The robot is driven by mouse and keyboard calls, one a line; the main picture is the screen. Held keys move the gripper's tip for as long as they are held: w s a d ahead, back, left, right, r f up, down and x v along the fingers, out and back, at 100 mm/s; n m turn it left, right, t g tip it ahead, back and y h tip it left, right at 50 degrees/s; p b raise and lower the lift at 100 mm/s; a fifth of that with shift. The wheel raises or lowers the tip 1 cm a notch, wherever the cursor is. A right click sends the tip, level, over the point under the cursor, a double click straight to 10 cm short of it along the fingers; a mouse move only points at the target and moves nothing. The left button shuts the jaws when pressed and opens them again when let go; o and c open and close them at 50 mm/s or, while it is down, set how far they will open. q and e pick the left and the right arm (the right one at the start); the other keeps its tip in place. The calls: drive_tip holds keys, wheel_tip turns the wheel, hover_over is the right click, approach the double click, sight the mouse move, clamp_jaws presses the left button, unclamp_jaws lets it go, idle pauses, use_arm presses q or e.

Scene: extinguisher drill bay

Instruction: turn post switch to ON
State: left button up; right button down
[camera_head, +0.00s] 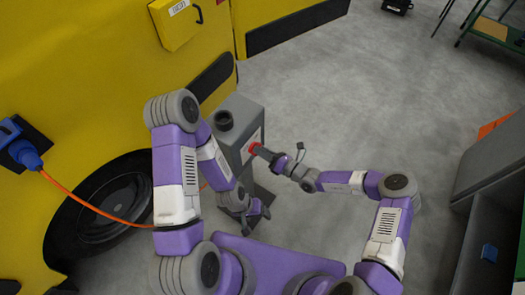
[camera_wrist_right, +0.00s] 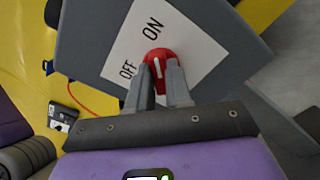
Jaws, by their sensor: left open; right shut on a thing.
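A grey post (camera_head: 236,125) stands beside the yellow vehicle. Its white label (camera_wrist_right: 198,38) with OFF and ON shows in the right wrist view. The post switch, a red round knob (camera_wrist_right: 158,62) with a white mark, sits on that label; it also shows in the head view (camera_head: 254,148). The mark stands nearly vertical in the wrist picture, its upper end towards ON, with OFF to the left. My right gripper (camera_wrist_right: 160,75) is shut on the knob, one finger on each side. My left gripper (camera_head: 254,220) is open and empty, low beside the post's lower part.
The yellow vehicle (camera_head: 85,75) with its black wheel (camera_head: 110,200) fills the left. A blue plug (camera_head: 27,155) with an orange cable (camera_head: 90,207) is on its side. A grey cabinet (camera_head: 490,180) stands at the right. The grey floor between is mostly clear.

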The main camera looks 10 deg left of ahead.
drive_tip(key=shift+f, duration=0.1)
drive_tip(key=c, duration=1)
unclamp_jaws()
drive_tip(key=shift+c, duration=0.2)
drive_tip(key=v, duration=0.7)
drive_tip(key=shift+d+p, duration=0.25)
drive_tip(key=shift+p, duration=0.15)
drive_tip(key=shift+s, duration=0.1)
